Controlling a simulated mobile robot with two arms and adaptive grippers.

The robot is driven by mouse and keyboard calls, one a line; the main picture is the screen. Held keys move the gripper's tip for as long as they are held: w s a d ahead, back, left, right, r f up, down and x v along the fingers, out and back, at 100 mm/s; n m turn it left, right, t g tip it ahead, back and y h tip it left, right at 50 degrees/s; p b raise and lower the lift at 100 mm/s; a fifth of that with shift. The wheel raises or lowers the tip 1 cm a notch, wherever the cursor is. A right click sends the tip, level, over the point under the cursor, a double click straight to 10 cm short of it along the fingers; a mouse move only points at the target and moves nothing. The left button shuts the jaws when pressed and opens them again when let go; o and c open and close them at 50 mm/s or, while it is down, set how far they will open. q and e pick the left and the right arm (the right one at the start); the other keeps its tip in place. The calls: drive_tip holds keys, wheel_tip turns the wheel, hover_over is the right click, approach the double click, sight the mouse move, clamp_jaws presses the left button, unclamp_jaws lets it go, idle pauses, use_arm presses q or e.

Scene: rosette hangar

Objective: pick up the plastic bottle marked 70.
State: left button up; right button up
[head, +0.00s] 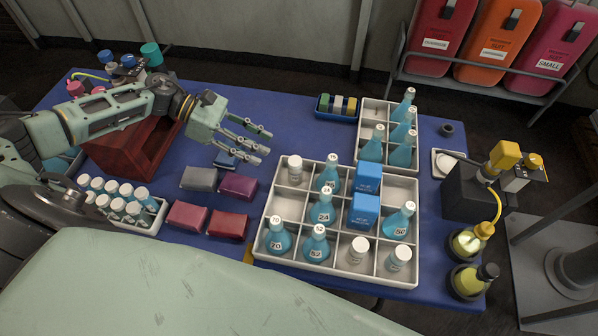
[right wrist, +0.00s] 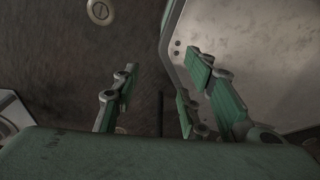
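The bottle marked 70 (head: 278,243) is a blue conical flask with a round white cap. It stands upright in the front left compartment of the large pale divided tray (head: 330,275). My left gripper (head: 263,144) is open and empty above the blue table, behind and left of that tray, well apart from the bottle. My right gripper (right wrist: 160,80) is open in the right wrist view, with nothing between its fingers. The head view does not show it clearly.
Similar blue flasks marked 52 (head: 316,245), 24 (head: 322,212) and 50 (head: 398,224) stand close by. White jars (head: 357,252) and blue boxes (head: 364,212) share the tray. Dark red packs (head: 227,225) lie left of it. A smaller tray (head: 372,112) stands behind.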

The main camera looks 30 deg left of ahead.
sight(295, 171)
use_arm(q)
drive_tip(key=d+f, duration=0.2)
drive_tip(key=w+d+f, duration=0.1)
drive_tip(key=d+f, duration=0.1)
drive_tip(key=w+d+f, duration=0.1)
drive_tip(key=d+f, duration=0.1)
drive_tip(key=f, duration=0.1)
drive_tip(key=shift+w+d+f, duration=0.1)
drive_tip(key=shift+d+f, duration=0.25)
drive_tip(key=shift+f, duration=0.05)
use_arm(e)
drive_tip(key=shift+s+a+f, duration=0.1)
drive_tip(key=shift+s+f, duration=0.3)
drive_tip(key=shift+f, duration=0.25)
use_arm(q)
drive_tip(key=shift+c, duration=0.3)
drive_tip(key=c, duration=0.5)
use_arm(e)
drive_tip(key=shift+s, duration=0.1)
